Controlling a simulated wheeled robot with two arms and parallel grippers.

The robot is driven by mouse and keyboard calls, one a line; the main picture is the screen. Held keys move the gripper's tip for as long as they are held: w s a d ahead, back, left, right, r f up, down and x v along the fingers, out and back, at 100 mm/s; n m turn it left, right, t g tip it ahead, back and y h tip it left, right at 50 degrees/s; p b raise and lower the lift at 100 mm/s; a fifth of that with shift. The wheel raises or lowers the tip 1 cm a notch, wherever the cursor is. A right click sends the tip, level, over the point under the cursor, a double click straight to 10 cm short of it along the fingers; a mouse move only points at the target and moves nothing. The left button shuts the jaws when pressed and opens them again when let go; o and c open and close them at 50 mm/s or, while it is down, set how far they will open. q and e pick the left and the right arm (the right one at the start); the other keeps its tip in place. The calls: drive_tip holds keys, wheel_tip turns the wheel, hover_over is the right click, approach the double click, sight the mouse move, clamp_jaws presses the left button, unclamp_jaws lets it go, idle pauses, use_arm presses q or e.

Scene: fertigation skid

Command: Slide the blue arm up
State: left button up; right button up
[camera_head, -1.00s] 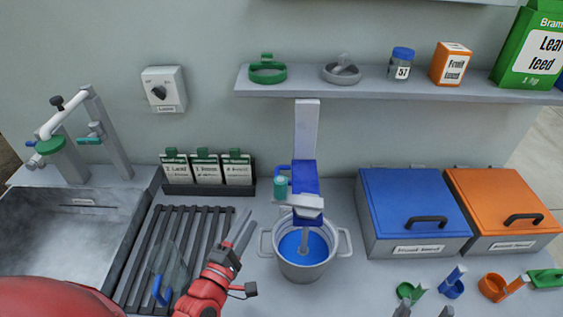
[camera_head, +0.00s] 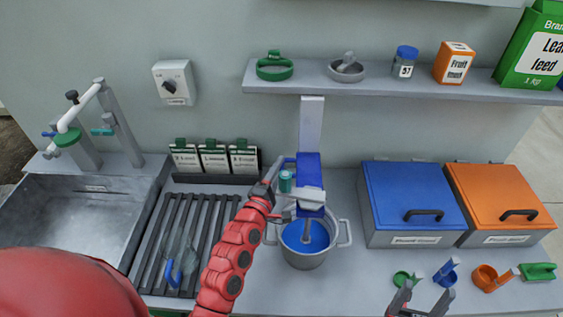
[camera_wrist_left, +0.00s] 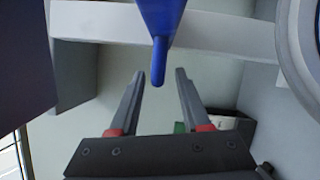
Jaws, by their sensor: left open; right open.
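The blue arm (camera_head: 309,172) is mounted on an upright grey post (camera_head: 311,122), with its grey stirrer reaching down into a two-handled pot (camera_head: 303,262) of blue liquid. My right gripper (camera_head: 418,295) is open and empty at the bottom edge of the head view.
A shelf (camera_head: 400,88) with jars and boxes spans above. Blue (camera_head: 412,200) and orange (camera_head: 503,196) lidded bins stand right of the pot. Small scoops lie at front right. A sink (camera_head: 75,215), slatted rack (camera_head: 180,240) and seed packets (camera_head: 214,158) are at left.

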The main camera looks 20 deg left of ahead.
use_arm(q)
drive_tip(key=shift+w+r, duration=0.1)
drive_tip(key=shift+w, duration=0.55)
clamp_jaws()
drive_tip(key=shift+r, duration=0.15)
idle(0.9)
